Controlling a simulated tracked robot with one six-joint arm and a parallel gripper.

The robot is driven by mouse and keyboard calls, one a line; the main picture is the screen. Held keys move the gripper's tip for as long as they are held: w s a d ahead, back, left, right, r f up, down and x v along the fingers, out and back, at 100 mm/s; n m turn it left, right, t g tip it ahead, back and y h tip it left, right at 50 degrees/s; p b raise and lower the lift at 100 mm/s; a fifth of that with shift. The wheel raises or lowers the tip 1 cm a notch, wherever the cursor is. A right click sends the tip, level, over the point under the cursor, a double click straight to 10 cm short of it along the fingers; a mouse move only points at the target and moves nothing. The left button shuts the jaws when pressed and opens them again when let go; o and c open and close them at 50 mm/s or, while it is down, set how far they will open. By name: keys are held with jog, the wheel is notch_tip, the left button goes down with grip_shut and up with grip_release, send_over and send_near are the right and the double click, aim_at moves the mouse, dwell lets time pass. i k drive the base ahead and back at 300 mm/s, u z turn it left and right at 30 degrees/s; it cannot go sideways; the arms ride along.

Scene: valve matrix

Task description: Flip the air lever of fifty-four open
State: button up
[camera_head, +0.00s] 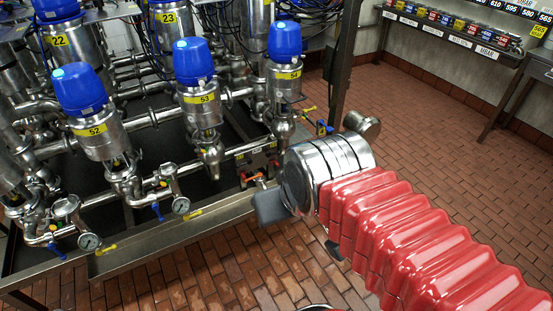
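The valve labelled 54 (285,74) stands upright at the right end of the front row, a steel body with a blue cap and a yellow label. Beside it on the right are a small yellow handle (308,109) and a small blue handle (325,128). I cannot tell which of these is its air lever or how it is set. My gripper (270,207) shows only as a dark grey part at the end of my red-sleeved arm, below and in front of valve 54, apart from the handles. Its fingertips are not clearly visible.
Valves 53 (199,88) and 52 (93,117) stand left of valve 54 in the steel frame (170,226). A box with an orange-red lever (250,176) sits below valve 54. A shelf (455,38) with coloured labels stands far right. The brick floor (450,140) is open there.

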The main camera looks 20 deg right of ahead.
aim_at(268, 154)
jog(key=u, duration=0.65)
jog(key=i, duration=1)
